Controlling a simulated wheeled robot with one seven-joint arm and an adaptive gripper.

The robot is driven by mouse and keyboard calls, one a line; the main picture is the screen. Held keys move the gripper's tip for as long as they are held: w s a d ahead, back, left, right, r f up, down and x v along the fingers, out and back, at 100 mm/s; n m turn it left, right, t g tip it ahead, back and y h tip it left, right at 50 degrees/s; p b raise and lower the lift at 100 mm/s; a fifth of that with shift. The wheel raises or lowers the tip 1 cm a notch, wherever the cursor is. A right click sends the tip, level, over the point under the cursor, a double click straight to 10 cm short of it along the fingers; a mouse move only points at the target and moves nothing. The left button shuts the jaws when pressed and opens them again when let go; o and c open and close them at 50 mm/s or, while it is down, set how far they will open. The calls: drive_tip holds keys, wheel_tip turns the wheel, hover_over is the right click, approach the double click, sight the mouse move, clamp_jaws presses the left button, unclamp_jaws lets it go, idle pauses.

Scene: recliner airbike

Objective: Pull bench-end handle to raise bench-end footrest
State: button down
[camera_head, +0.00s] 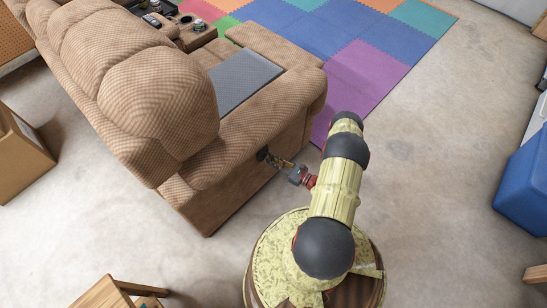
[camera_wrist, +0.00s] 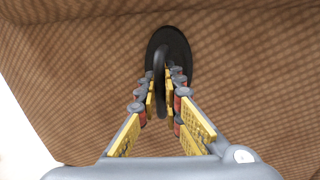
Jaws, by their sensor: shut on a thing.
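The brown recliner couch (camera_head: 215,172) stands at the left in the head view, its near end facing my arm. In the wrist view a black handle (camera_wrist: 161,62) with a dark oval base (camera_wrist: 180,45) is set in the brown fabric side. My gripper (camera_wrist: 162,82) has its fingers on both sides of the handle lever and is shut on it. In the head view the gripper (camera_head: 272,160) touches the couch's side at the handle, which is mostly hidden. The seat is flat with a grey pad (camera_head: 243,82), and no raised footrest shows at this end.
Colored foam mats (camera_head: 365,75) lie behind the couch end. A cardboard box (camera_head: 20,160) stands at the left, a wooden piece (camera_head: 110,292) at the bottom left, and a blue object (camera_head: 525,185) at the right. Carpet is free right of my arm.

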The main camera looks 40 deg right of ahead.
drive_tip(key=c, duration=2)
unclamp_jaws()
drive_tip(key=v, duration=1.2)
